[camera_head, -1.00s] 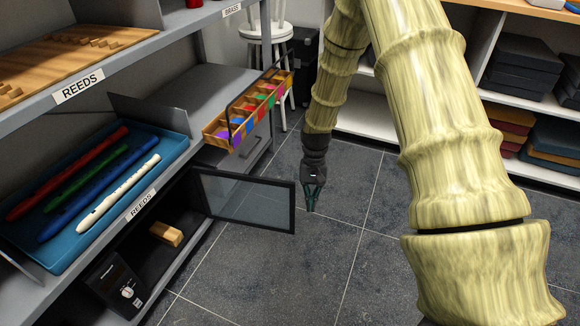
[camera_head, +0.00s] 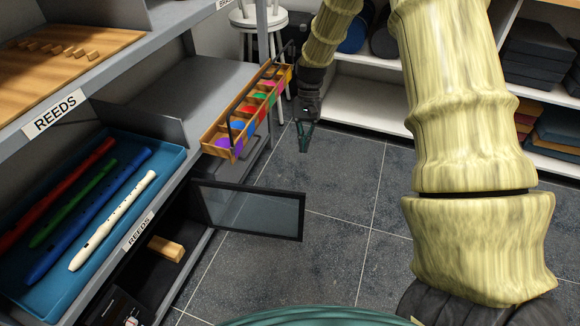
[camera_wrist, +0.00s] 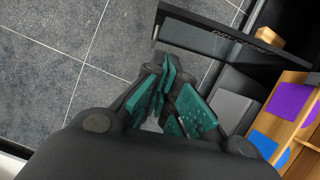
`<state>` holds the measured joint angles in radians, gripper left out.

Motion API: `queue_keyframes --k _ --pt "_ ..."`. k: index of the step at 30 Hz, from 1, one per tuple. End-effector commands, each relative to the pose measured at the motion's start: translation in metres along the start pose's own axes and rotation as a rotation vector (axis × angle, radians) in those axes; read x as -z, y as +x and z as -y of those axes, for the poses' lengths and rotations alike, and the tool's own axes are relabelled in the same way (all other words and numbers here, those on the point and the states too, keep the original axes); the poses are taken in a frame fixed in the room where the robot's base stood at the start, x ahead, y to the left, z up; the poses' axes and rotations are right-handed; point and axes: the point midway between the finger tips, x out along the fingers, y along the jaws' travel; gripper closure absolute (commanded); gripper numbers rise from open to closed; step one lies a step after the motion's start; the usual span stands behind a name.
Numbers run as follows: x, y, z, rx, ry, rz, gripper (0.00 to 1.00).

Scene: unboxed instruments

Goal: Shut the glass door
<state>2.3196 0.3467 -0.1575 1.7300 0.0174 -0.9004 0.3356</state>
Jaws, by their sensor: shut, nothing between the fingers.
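The glass door (camera_head: 248,213) is a dark-framed pane on the low cabinet under the shelf at left. It stands open, swung out over the floor. It also shows at the top of the wrist view (camera_wrist: 200,38). My gripper (camera_head: 304,146) is shut and empty. In the head view it hangs above the floor beyond the door, right of the colourful box, and apart from the door. In the wrist view my teal fingers (camera_wrist: 165,90) are close together, pointing toward the door frame. The cabinet (camera_head: 165,285) shows a dark inside with a wooden block (camera_head: 166,248) in it.
A wooden box of coloured pieces (camera_head: 250,112) juts past the shelf edge above the door. A blue tray (camera_head: 165,165) with several recorders lies on the shelf at left. A white stool (camera_head: 262,20) stands behind. Tiled floor (camera_head: 345,200) right of the door is clear.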

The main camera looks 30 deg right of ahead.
Motion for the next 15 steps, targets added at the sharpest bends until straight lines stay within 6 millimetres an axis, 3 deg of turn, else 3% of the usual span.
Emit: queue_keyframes --k 5,15 --pt "0.0 0.01 0.001 -0.001 -0.001 0.002 1.0" --pt "0.0 0.063 0.003 -0.003 -0.004 0.002 1.0"
